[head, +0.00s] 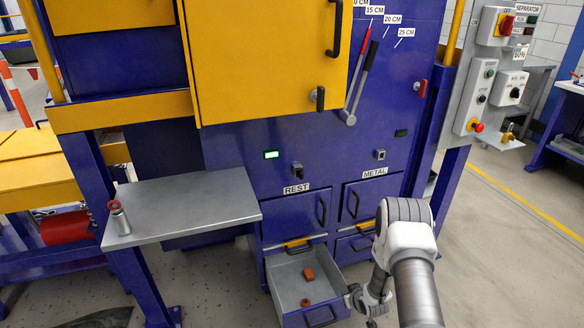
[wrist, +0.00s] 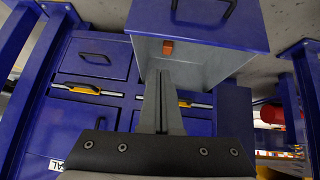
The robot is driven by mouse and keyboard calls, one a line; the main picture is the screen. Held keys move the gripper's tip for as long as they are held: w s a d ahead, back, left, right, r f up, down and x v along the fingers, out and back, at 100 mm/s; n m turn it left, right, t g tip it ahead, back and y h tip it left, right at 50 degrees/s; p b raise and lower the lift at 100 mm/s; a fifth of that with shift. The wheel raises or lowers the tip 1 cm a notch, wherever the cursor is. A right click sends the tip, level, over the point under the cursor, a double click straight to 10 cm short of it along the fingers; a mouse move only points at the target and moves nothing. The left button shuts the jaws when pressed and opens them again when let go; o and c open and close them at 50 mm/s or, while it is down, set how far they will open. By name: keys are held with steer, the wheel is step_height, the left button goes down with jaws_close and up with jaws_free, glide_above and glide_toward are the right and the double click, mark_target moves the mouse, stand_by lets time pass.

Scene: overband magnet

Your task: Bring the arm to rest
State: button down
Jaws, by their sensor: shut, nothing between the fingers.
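My arm shows at the right in the head view, reaching down beside the open drawer (head: 277,279) below the REST label. My gripper (wrist: 160,74) is shut and empty in the wrist view, its fingers together in front of the open drawer's grey interior (wrist: 196,62). In the head view the gripper end is small and partly hidden by the arm, near the drawer's right front corner. An orange-brown block (head: 308,273) lies in the drawer; it also shows in the wrist view (wrist: 168,47). A small reddish piece (head: 305,302) lies nearer the drawer's front.
The blue cabinet (head: 240,150) stands ahead, with closed METAL drawers (head: 367,199) at right. A grey shelf (head: 190,205) juts out at left, bearing a small metal cylinder with a red ring (head: 118,217). A control panel (head: 482,95) stands at right.

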step_height(320, 180, up, 34)
steer(key=d+m+h, duration=0.1)
steer(key=m+h, duration=0.1)
steer(key=s+a+r+m+g, duration=0.1)
steer(key=s+a+r, duration=0.1)
steer(key=s+r, duration=1.25)
steer(key=s+a+r+g, duration=0.1)
steer(key=s+a+r, duration=0.1)
steer(key=s, duration=0.7)
steer(key=s+a+r, duration=0.2)
steer(key=s+r, duration=0.1)
steer(key=s, duration=0.7)
step_height(320, 180, up, 22)
steer(key=p, duration=2.2)
steer(key=shift+w+d+r+m+p, duration=0.2)
steer(key=shift+w+m+p, duration=0.1)
steer(key=shift+w, duration=0.1)
steer(key=shift+a, duration=0.15)
